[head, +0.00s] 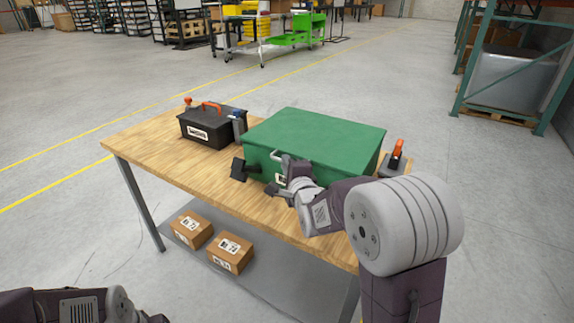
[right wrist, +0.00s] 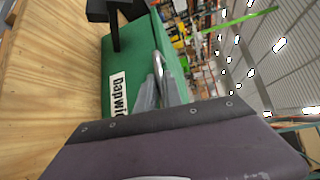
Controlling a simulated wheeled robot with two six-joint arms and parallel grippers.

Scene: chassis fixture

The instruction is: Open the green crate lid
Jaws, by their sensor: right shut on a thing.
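The green crate (head: 310,135) sits on the wooden table with its lid (head: 315,128) lying flat and closed on top. A metal handle (head: 284,157) is at its front side; the handle also shows in the right wrist view (right wrist: 158,64). My right gripper (head: 288,172) is at the crate's front and shut on this handle, its fingers (right wrist: 160,93) on either side of it. A white label (right wrist: 118,94) is on the crate front, partly hidden by the gripper in the head view. Part of my left arm shows at the lower left; its gripper is out of view.
A black toolbox (head: 211,125) with an orange handle stands left of the crate. A black block (head: 238,168) sticks out before the crate's front left. An orange-handled clamp (head: 396,155) is at its right. Cardboard boxes (head: 230,252) lie on the shelf below. The table's left front is clear.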

